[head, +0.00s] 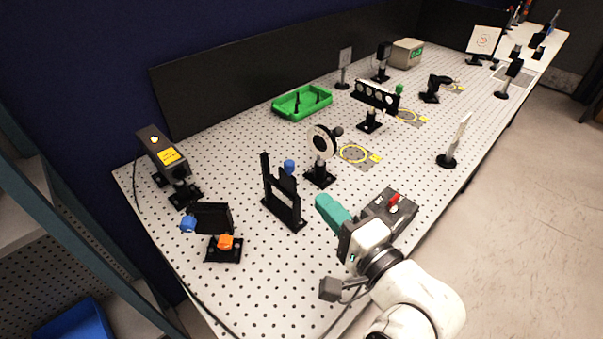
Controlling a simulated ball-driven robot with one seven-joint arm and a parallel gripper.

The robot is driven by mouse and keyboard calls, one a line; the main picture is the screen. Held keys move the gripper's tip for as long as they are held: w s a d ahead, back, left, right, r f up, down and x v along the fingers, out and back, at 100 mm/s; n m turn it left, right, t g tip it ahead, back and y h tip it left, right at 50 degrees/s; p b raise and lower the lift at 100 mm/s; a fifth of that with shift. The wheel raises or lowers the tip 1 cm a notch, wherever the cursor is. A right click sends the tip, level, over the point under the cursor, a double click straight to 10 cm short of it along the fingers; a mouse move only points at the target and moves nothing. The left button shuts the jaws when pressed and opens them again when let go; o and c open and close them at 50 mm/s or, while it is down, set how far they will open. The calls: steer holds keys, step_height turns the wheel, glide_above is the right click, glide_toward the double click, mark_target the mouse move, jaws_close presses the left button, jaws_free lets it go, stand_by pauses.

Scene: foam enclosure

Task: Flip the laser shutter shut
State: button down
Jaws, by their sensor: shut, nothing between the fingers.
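A black laser-like box (160,150) with a yellow label stands on posts at the left end of the perforated table. In front of it, a black plate with a blue knob (188,224) stands beside a low black base with an orange part (226,242). To the right is an upright black frame with a blue knob (289,166). A dark grey box (401,215) has a red lever (393,200) on top. I cannot tell for certain which is the shutter. My gripper (326,204), with teal fingers, is shut and empty, between the black frame and the lever box.
A round disc on a mount (322,142) and a row of lenses on a post (376,95) stand behind my gripper. A green tray (302,102) lies farther back. An upright pale plate (459,137) stands near the right edge.

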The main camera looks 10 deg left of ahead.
mark_target(287, 169)
steer(key=p+x, duration=0.1)
steer(key=x, duration=0.7)
steer(key=shift+w+a, duration=0.15)
steer(key=shift+w, duration=0.05)
steer(key=shift+s+a+p+x, duration=0.15)
steer(key=shift+p+x, duration=0.1)
steer(key=shift+x, duration=0.85)
steer(key=shift+s+a+p+x, duration=0.1)
steer(key=shift+a+p+x, duration=0.1)
steer(key=shift+x, duration=0.95)
steer(key=shift+r, duration=0.1)
